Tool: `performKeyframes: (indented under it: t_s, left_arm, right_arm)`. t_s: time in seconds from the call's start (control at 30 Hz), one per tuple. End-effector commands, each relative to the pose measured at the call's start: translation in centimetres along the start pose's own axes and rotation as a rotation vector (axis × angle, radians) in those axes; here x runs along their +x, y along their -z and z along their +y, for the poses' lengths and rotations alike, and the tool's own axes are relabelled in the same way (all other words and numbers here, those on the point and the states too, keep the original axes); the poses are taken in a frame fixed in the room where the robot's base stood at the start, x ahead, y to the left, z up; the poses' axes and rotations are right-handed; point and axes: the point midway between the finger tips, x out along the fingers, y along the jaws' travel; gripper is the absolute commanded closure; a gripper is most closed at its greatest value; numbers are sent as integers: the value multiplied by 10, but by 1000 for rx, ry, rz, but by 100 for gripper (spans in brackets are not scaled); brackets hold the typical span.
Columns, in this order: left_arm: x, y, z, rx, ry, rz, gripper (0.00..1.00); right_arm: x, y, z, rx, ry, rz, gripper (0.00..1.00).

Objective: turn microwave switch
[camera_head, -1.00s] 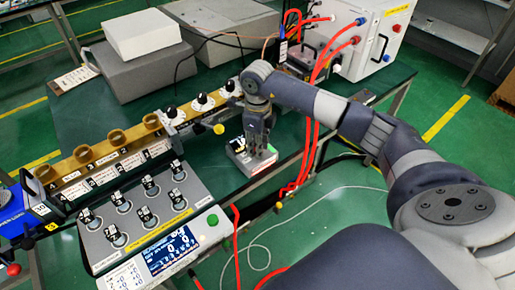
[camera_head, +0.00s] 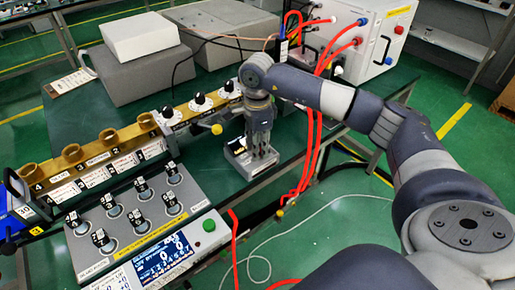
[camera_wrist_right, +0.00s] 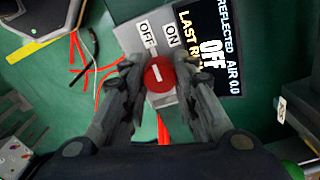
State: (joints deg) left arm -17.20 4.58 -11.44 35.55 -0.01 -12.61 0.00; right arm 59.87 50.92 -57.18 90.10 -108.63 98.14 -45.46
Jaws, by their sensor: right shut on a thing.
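The switch is a round red knob (camera_wrist_right: 159,74) with a white line, on a small grey box. The white line stands about upright in the right wrist view, below the white OFF label (camera_wrist_right: 148,36) and ON label (camera_wrist_right: 171,33). A dark display (camera_wrist_right: 209,45) on the box reads OFF. In the head view the box (camera_head: 238,160) sits near the green table's front edge. My right gripper (camera_wrist_right: 158,92) is shut on the red knob, one finger on each side. In the head view my right gripper (camera_head: 262,152) points down over the box and hides the knob. My left gripper is not in view.
A grey panel with several black knobs (camera_head: 135,215) and a control display (camera_head: 162,258) lie left of the box. A brass bar (camera_head: 100,153) runs behind them. Red cables (camera_head: 308,150) hang right of my gripper. A white cabinet (camera_head: 375,35) stands at the back.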

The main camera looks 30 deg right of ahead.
Motion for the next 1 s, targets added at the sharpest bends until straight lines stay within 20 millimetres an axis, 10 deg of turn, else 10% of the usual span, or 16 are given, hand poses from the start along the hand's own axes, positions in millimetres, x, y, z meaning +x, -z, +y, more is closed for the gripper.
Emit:
performKeyframes:
  t_s: [0.6,0.63,0.7,1.0]
  left_arm:
    - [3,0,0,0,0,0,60]
    - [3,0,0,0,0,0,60]
    - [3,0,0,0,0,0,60]
    - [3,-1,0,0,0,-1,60]
  right_arm:
    - [1,0,0,-45,-1,1,97]
    - [1,0,0,-44,-1,1,68]
    - [0,0,0,-44,-1,0,53]
    - [0,0,0,-43,-1,0,53]
